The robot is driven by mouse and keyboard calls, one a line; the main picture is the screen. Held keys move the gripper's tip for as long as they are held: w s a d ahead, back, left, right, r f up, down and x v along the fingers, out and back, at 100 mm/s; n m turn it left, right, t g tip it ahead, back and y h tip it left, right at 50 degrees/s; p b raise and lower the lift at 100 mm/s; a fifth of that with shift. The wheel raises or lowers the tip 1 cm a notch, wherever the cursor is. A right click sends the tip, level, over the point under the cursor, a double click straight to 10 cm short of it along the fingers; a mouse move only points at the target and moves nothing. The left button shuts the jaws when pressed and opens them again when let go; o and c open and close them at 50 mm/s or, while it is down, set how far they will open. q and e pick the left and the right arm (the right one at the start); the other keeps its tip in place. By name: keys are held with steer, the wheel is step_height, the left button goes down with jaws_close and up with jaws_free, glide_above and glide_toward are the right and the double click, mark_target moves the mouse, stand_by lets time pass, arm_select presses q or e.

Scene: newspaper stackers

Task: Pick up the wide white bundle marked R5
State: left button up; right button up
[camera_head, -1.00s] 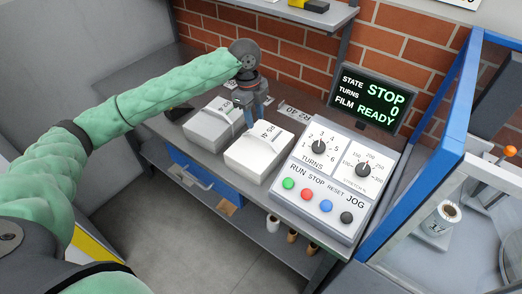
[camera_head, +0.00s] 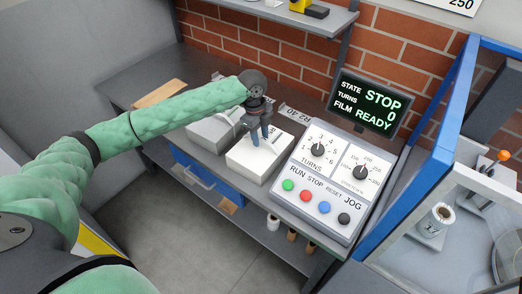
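The left bundle (camera_head: 208,134) is partly hidden by my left forearm. Any mark on the right bundle is covered by the gripper or too small to read. A label reading R2 40 (camera_head: 296,114) lies behind the bundles. My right gripper is not in view.
A control panel (camera_head: 325,180) with knobs and coloured buttons stands close to the right of the bundles. A dark screen (camera_head: 367,104) reads STOP and READY. A blue-framed machine (camera_head: 415,190) is at the right. A shelf (camera_head: 330,22) hangs above against the brick wall.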

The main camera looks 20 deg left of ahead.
arm_select(q)
jaws_close()
stand_by(1.4)
steer(key=shift+w+r, duration=0.1)
steer(key=shift+r, duration=0.05)
